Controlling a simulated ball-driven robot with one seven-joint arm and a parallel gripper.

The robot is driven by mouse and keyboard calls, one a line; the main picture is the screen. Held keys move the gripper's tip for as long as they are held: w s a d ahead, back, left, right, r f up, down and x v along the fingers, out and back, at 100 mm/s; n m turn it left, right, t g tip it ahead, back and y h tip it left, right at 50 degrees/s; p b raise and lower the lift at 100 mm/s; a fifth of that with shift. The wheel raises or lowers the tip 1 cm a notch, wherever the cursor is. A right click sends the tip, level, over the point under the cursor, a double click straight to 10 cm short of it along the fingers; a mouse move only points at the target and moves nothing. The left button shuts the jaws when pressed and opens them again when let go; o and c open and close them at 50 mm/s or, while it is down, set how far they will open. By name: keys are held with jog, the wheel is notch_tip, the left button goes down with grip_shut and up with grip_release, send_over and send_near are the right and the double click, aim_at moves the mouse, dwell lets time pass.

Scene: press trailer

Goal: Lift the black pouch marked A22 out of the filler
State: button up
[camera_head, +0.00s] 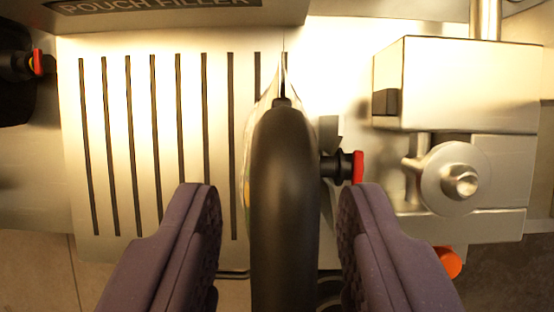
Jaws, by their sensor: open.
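My gripper (281,200) is open, with one purple-grey finger on each side of a long, dark, rounded form (284,185). This form appears to be the black pouch seen edge-on, though I cannot be sure. Gaps show between it and both fingers. Clear film bulges around its upper part and narrows to a thin edge at the top. A black spout with a red cap (357,167) sticks out to its right. No A22 mark is visible. The filler's sign (155,5) reads POUCH FILLER at the top, above a pale slotted plate (140,215).
At the left edge is another black item (14,95) with a red-capped spout. A metal block (440,85) and a round metal fitting (456,180) stand close on the right. An orange-red knob (447,262) sits beside the right finger. The slotted plate is clear on the left.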

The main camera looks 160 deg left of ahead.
grip_shut()
jog(key=shift+w+r, duration=0.1)
dwell(1.2)
